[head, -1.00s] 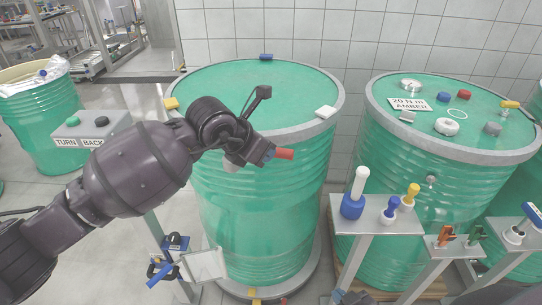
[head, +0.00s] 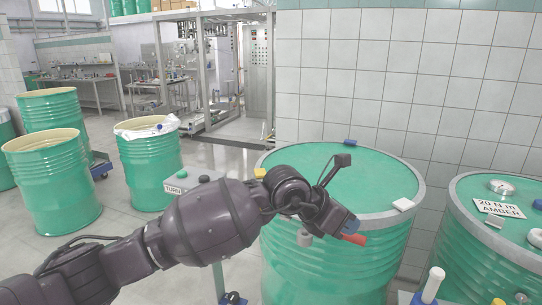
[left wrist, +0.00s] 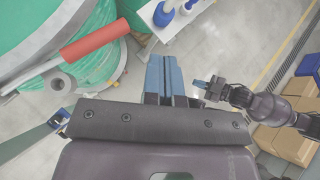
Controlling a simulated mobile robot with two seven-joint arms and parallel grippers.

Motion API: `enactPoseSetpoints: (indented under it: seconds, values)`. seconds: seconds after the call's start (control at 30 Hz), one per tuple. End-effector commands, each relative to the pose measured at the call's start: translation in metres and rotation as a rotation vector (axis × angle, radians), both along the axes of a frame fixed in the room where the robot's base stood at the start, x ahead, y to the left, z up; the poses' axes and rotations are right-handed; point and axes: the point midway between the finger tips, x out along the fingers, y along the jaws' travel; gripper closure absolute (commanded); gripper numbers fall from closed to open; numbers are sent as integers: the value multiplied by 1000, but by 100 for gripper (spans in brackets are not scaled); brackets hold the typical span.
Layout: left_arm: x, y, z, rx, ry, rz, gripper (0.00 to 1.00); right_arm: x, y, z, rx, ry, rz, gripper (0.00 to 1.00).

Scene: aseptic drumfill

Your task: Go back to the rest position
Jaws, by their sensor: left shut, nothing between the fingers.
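My left gripper (head: 350,224) is at the front edge of the near green drum (head: 330,262) in the head view. Its blue fingers (left wrist: 166,78) are together and empty in the left wrist view. A red handle (head: 354,240) on a grey rod shows beside the fingertips; it also shows in the left wrist view (left wrist: 90,43), to the left of the fingers and apart from them. My right gripper (left wrist: 207,88) shows small at the right in the left wrist view, over the floor; its jaw opening is too small to tell. It is out of the head view.
A grey box marked TURN (head: 180,182) is behind my left arm. More drums (head: 52,180) stand at the left. Stacked cartons (left wrist: 285,140) lie beyond my right arm.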

Motion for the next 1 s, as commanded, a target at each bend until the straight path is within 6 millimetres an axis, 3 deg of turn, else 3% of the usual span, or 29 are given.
enactPoseSetpoints:
  seconds: [0.1,0.23,0.37,0.5,0.63,0.77,1.0]
  values:
    - [-21,-19,44,-234,116,-45,100,0,0,0,0,1,0,100]
    - [-37,-26,97,-498,273,-65,100,-2,0,-2,1,6,-1,100]
    - [-39,-13,132,-759,480,-33,100,-5,-1,-5,0,13,-2,100]
    - [-24,19,152,-1034,731,58,100,-10,-2,-7,-1,22,-5,100]
    - [0,62,148,-1275,979,190,100,-11,-2,-8,-1,24,-6,100]
    - [25,109,123,-1474,1199,343,100,-10,-2,-7,-2,23,-5,100]
    - [50,193,43,-1758,1545,644,100,-6,-1,-4,-2,13,-1,100]
